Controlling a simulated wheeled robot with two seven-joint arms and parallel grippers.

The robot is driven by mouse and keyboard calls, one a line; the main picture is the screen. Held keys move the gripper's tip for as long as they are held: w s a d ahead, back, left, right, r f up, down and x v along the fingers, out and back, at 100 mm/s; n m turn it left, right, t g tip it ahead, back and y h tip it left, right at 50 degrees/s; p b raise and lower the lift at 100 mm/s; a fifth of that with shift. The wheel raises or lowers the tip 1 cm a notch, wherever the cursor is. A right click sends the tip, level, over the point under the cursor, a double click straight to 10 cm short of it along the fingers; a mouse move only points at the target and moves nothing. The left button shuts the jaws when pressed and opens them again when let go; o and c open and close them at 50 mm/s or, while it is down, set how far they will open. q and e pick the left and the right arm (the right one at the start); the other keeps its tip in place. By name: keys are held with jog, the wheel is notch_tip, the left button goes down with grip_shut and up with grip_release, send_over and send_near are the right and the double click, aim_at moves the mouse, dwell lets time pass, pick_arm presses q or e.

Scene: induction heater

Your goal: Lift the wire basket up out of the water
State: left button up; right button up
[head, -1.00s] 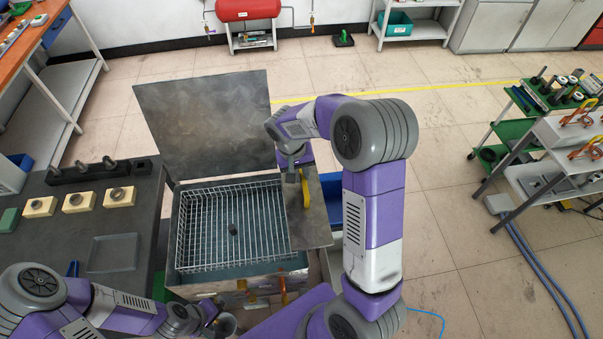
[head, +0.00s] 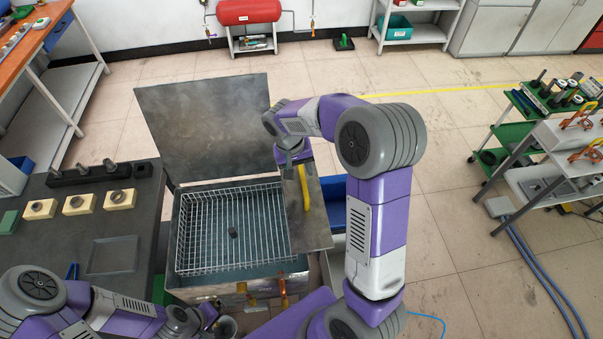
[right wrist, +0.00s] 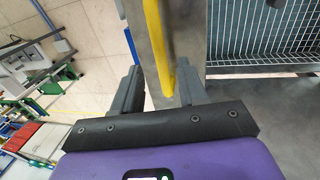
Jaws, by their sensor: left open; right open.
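The wire basket (head: 232,228) sits in the open metal tank (head: 238,292), with a small dark part (head: 233,232) inside it. Its mesh also shows at the upper right of the right wrist view (right wrist: 270,35). The water is hard to make out. A yellow bar handle (head: 305,187) stands over a grey plate (head: 312,230) at the basket's right side. My right gripper (right wrist: 158,90) is open, with the yellow handle (right wrist: 155,45) showing between its fingers, apart from both. My left gripper (head: 212,318) is low at the tank's front left, partly hidden by its arm.
The tank's raised lid (head: 205,125) stands behind the basket. A dark table (head: 60,245) with pale blocks is on the left. A blue bin (head: 334,200) is right of the tank.

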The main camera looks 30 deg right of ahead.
jog(key=r, duration=0.3)
jog(key=a+r, duration=0.1)
jog(key=r, duration=0.1)
jog(key=shift+w, duration=0.2)
jog(key=shift+f, duration=0.1)
